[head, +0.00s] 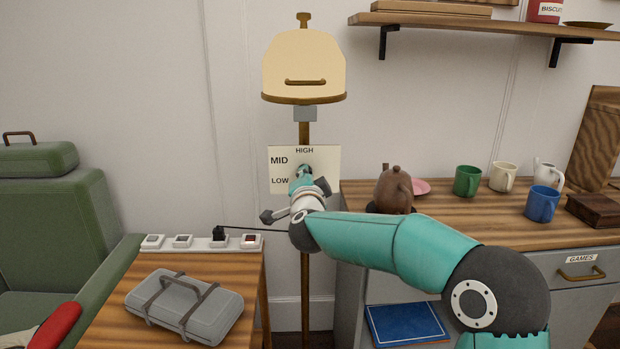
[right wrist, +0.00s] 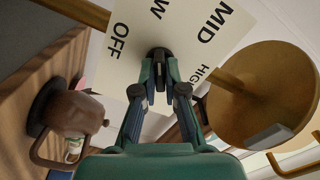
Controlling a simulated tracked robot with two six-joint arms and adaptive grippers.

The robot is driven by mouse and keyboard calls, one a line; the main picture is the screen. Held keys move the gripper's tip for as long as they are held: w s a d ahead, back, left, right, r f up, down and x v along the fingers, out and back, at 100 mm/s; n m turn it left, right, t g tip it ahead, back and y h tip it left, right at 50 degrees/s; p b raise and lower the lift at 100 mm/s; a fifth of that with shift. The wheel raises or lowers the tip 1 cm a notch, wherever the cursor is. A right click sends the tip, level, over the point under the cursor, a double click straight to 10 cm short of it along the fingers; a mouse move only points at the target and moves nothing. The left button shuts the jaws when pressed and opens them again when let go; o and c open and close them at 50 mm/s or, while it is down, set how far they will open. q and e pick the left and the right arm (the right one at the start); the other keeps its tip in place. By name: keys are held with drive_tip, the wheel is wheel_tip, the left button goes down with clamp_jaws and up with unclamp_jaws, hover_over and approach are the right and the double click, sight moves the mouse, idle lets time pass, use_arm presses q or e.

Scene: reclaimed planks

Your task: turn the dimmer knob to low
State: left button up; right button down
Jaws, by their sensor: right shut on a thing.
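A cream dimmer plate (head: 278,158) hangs in front of the wall behind the lamp table's right side, marked HIGH, MID and LOW in the head view. In the right wrist view the plate (right wrist: 112,72) also shows OFF. The dark dimmer knob (right wrist: 159,54) is at the plate's middle. My right gripper (head: 302,172) reaches the plate and hides most of the knob in the head view. In the right wrist view its fingertips (right wrist: 160,86) are shut on the knob. I cannot tell which mark the knob points to. My left gripper is not in view.
A cream lamp (head: 304,62) on a brass pole stands above the plate. A small table holds a power strip (head: 200,242) and a grey case (head: 184,304). The right counter holds a brown kettle (head: 394,190) and several mugs (head: 467,180). A green armchair (head: 60,225) stands left.

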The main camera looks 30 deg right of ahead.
drive_tip(key=shift+d+f, duration=0.15)
drive_tip(key=shift+f, duration=0.15)
drive_tip(key=c, duration=1.2)
unclamp_jaws()
drive_tip(key=shift+s+r, duration=0.1)
drive_tip(key=shift+s, duration=0.05)
drive_tip(key=shift+c, duration=0.2)
drive_tip(key=shift+r, duration=0.1)
drive_tip(key=v, duration=1.2)
